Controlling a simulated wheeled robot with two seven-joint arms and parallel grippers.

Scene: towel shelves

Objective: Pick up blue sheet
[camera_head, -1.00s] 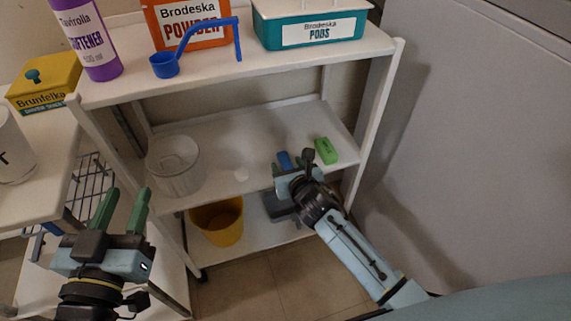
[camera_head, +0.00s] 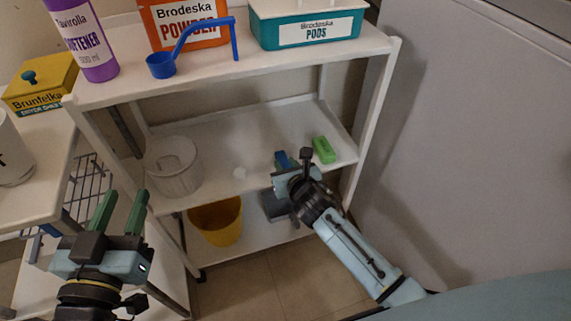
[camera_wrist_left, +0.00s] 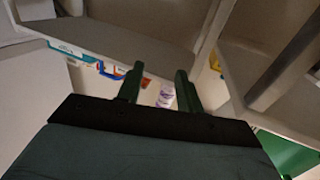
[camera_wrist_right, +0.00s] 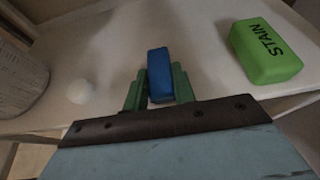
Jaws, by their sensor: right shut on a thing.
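The blue sheet looks like a small blue block (camera_wrist_right: 159,75) in the right wrist view. It stands between the green fingers of my right gripper (camera_wrist_right: 156,88), which is shut on it. In the head view the blue sheet (camera_head: 282,158) shows only in part, behind my right gripper (camera_head: 285,168) at the front of the middle shelf (camera_head: 225,140). I cannot tell if it touches the shelf. My left gripper (camera_head: 119,212) is open and empty at the lower left, away from the shelf unit.
A green STAIN block (camera_head: 324,150) lies close to the right of the blue sheet. A white lidded basket (camera_head: 172,168) and a small white ball (camera_head: 240,173) are to its left. A yellow bucket (camera_head: 217,222) sits below. The top shelf overhangs.

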